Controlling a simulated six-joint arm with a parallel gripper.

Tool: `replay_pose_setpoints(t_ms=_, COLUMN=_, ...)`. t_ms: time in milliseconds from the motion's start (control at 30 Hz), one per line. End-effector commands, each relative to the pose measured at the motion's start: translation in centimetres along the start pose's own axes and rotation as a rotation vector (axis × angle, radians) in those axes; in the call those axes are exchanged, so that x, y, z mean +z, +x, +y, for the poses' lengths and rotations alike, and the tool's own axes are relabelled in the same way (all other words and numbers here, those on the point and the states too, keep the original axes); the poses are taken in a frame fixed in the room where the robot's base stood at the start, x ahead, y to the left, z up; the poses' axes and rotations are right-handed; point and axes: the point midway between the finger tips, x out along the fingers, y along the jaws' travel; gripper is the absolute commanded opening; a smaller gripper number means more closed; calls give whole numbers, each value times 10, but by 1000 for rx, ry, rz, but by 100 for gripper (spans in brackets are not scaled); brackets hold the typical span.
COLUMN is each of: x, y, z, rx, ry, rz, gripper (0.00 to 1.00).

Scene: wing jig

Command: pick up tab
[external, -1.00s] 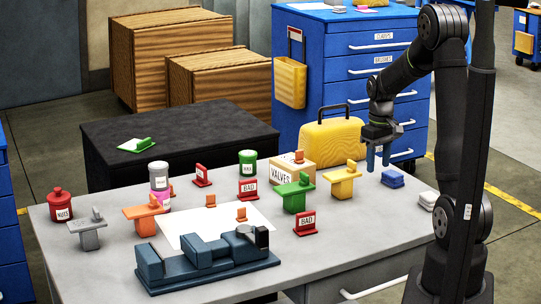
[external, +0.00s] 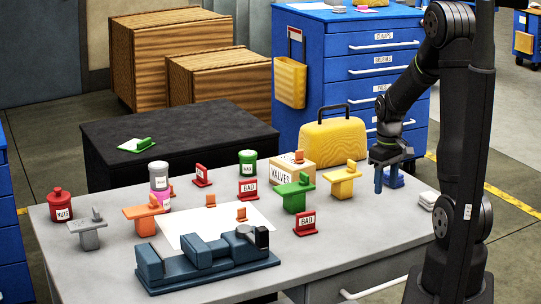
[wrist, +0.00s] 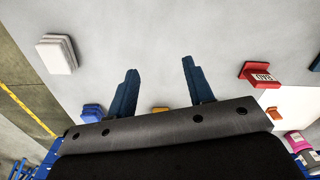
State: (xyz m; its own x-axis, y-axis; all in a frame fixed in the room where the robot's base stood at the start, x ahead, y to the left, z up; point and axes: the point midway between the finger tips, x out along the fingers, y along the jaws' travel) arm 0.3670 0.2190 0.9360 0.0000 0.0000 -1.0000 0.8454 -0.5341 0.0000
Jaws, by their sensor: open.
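Small orange tabs stand in several places in the external view. Two are on the white sheet, one nearer the front (external: 241,214) and one farther back (external: 210,200). Which one the task means cannot be told. My gripper (external: 384,182) is open and empty above the right part of the table, right of the yellow stand. In the wrist view its blue fingers (wrist: 160,68) are spread over bare tabletop. An orange tab (wrist: 271,112) shows at right.
A blue stack (external: 393,180) stands behind my gripper, and a white stack (external: 428,200) is to its right. Red BAD signs (external: 305,223), a blue vise (external: 208,262), a grey stand (external: 87,233) and canisters crowd the left and middle. The front right tabletop is clear.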

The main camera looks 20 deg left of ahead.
Motion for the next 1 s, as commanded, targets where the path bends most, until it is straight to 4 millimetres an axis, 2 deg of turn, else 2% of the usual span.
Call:
replay_pose_setpoints(t_ms=367, x=0, y=0, z=0, rx=0, ry=0, rz=0, gripper=51)
replay_pose_setpoints(t_ms=467, x=-9, y=-2, z=-2, rx=1, ry=1, rz=1, gripper=51)
replay_pose_setpoints(t_ms=567, x=-36, y=-8, z=-12, rx=1, ry=6, rz=2, gripper=51)
replay_pose_setpoints(t_ms=667, x=-84, y=-18, z=-33, rx=1, ry=20, rz=3, gripper=51)
replay_pose_setpoints(t_ms=800, x=-158, y=-36, z=-85, rx=0, ry=52, rz=3, gripper=51)
replay_pose_setpoints(t_ms=900, x=-202, y=-48, z=-132, rx=0, ry=77, rz=1, gripper=51)
replay_pose_setpoints(t_ms=1000, x=-237, y=-58, z=-182, rx=0, ry=99, rz=0, gripper=51)
